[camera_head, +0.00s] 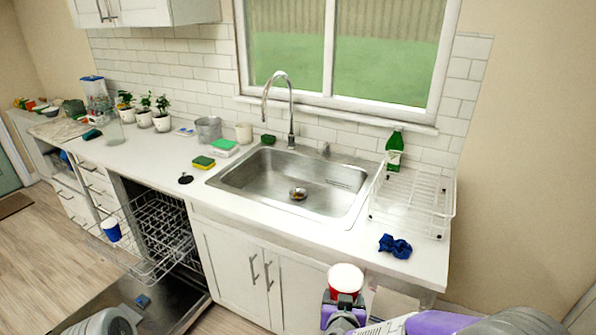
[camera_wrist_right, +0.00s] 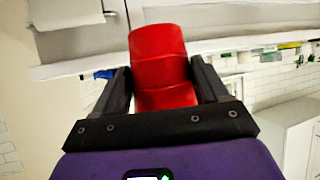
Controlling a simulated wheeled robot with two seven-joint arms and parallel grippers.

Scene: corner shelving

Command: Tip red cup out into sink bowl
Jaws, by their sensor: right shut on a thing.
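The red cup (camera_head: 346,282) is upright in the head view, below the counter's front edge at the lower right, with its pale open top facing up. My right gripper (camera_head: 343,300) is shut on it. In the right wrist view the red cup (camera_wrist_right: 158,62) sits between the two black fingers of my right gripper (camera_wrist_right: 160,75). The steel sink bowl (camera_head: 255,178) is set in the counter, behind and to the left of the cup, with a small brownish thing at its drain. What the cup holds cannot be made out. My left gripper is not in view.
A tall faucet (camera_head: 290,115) stands behind the sink. A white dish rack (camera_head: 425,205) with a green bottle (camera_head: 394,150) and a blue cloth (camera_head: 395,246) are right of it. Sponges (camera_head: 204,162) lie left. The dishwasher (camera_head: 160,230) is open at left, its rack holding a blue cup (camera_head: 111,230).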

